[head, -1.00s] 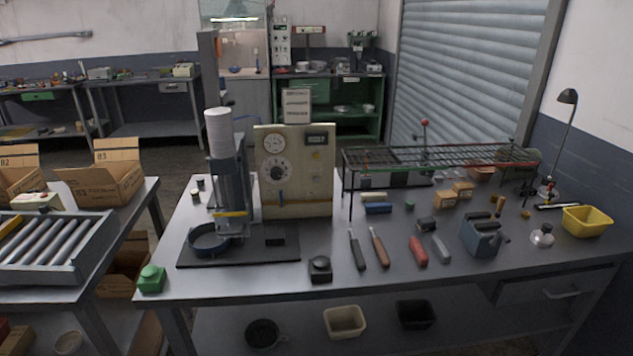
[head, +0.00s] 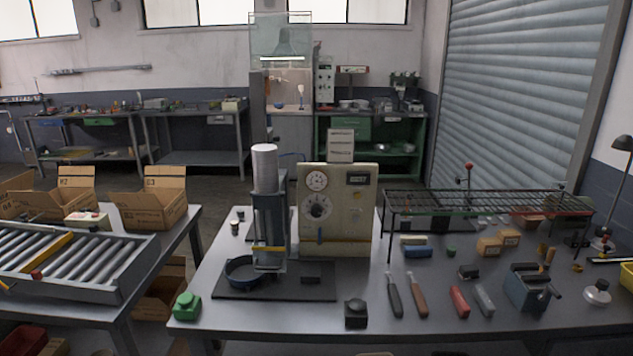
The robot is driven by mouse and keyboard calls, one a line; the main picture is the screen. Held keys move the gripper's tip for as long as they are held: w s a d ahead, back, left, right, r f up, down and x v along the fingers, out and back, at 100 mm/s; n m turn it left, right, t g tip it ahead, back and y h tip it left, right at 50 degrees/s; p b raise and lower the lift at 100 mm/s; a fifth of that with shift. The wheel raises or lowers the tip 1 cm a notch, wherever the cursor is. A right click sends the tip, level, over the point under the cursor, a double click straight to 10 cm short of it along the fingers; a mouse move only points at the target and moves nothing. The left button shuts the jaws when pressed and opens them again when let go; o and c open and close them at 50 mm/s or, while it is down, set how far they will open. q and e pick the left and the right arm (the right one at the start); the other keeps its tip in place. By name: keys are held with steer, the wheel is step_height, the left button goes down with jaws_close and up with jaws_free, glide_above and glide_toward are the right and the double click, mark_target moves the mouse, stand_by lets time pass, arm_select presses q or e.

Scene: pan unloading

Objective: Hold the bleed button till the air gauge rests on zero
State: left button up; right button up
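The cream control panel (head: 361,222) stands upright on the bench, right of a press (head: 270,215) with a white cylinder on top. A round white gauge (head: 317,180) is at its upper left, with a larger dial (head: 318,206) below. The gauge's needle is too small to read. A green button box (head: 187,306) sits at the bench's front left corner. A black button box (head: 356,312) sits at the front edge. I cannot tell which control is the bleed button. Nothing touches either box. Neither of my grippers shows in the head view.
A blue round pan (head: 240,272) sits at the press's foot on a black mat (head: 285,292). A wire rack (head: 487,203) stands at the right, with several hand tools and a blue vise (head: 527,288) near it. A roller conveyor (head: 85,262) and open cartons (head: 152,205) are at the left.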

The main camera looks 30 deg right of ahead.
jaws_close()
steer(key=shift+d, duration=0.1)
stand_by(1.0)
